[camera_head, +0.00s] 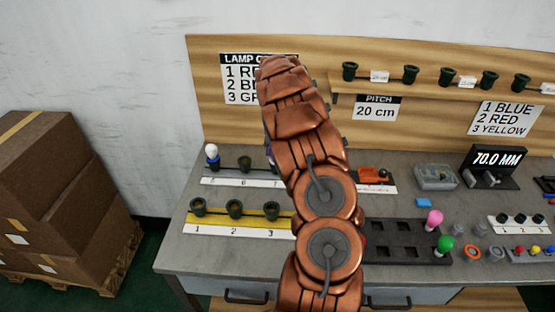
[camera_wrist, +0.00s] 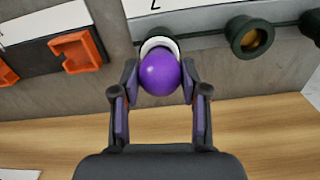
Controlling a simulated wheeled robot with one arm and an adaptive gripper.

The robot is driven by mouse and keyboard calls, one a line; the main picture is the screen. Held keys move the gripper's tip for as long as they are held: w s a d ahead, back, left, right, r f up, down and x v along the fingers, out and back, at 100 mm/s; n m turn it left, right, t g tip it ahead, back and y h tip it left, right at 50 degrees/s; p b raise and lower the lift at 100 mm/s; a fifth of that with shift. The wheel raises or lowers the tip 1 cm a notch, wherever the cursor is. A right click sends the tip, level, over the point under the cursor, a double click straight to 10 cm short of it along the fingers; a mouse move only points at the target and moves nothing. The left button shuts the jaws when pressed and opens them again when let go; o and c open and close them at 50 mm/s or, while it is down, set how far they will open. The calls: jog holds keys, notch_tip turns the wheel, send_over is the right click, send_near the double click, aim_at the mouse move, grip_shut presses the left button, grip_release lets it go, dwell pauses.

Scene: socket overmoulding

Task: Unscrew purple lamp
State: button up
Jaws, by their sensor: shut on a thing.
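The purple lamp (camera_wrist: 160,72) is a round purple bulb with a white collar, in the middle of the wrist view. Its white collar meets a dark socket on the white numbered strip, and I cannot tell how far it is threaded in. My gripper (camera_wrist: 158,80) is shut on the purple lamp, with one finger on each side of the bulb. In the head view my copper-coloured arm covers most of this spot.
A white lamp (camera_head: 211,154) and an empty dark socket (camera_head: 245,164) stand on the same strip. The yellow strip (camera_head: 265,214) with several empty sockets is in front. An orange holder (camera_wrist: 78,50) is beside the lamp. The wooden back panel (camera_head: 215,135) rises close behind.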

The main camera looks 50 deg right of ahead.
jog(key=n+b, duration=0.2)
jog(key=n, duration=0.1)
jog(key=shift+f, duration=0.1)
jog(key=shift+r+n+b, duration=0.2)
jog(key=shift+n+b, duration=0.2)
jog(key=shift+n, duration=0.4)
jog(key=shift+f, duration=0.1)
jog(key=shift+n+b, duration=0.5)
jog(key=shift+b, duration=0.05)
jog(key=n+b, duration=0.1)
jog(key=n, duration=0.2)
jog(key=shift+n, duration=0.3)
